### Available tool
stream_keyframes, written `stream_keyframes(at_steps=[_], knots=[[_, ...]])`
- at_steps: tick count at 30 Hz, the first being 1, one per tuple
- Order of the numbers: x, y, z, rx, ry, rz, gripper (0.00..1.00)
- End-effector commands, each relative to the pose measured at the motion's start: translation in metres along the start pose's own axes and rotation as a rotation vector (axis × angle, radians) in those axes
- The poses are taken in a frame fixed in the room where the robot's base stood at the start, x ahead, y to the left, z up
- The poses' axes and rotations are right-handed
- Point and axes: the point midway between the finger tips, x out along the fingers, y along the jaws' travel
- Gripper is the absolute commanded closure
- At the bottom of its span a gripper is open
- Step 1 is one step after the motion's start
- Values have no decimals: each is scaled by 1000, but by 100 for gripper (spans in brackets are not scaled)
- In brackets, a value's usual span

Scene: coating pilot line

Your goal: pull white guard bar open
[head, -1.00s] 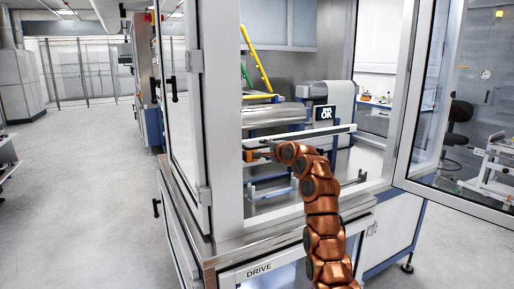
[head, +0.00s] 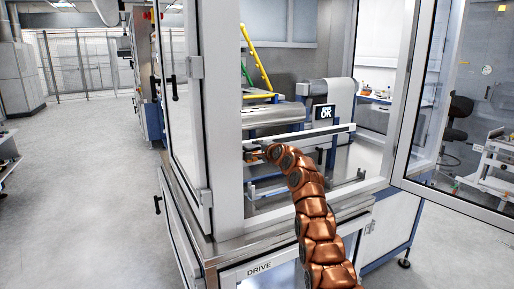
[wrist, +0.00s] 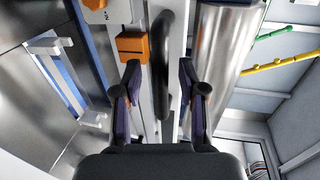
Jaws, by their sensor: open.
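The white guard bar (head: 325,132) runs across the inside of the cabinet, in front of a metal roller (head: 272,115). In the wrist view, a black handle (wrist: 161,65) stands along the guard bar, between and just ahead of my fingertips. My gripper (wrist: 160,92) is open, with one finger on each side of the handle's line; I cannot tell whether either touches it. In the head view my gripper (head: 256,153) is small and partly hidden by my arm, near the left end of the bar.
The glass door (head: 470,110) stands open at the right. A white cabinet post (head: 219,120) stands close left of my gripper. An orange block (wrist: 133,45) sits left of the handle. A lower rail (head: 300,188) lies beneath the guard bar.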

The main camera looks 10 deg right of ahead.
Motion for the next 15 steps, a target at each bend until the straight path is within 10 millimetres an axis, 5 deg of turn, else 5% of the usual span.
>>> stream_keyframes(at_steps=[15], knots=[[6, 0, 0, 1, 3, -1, 59]])
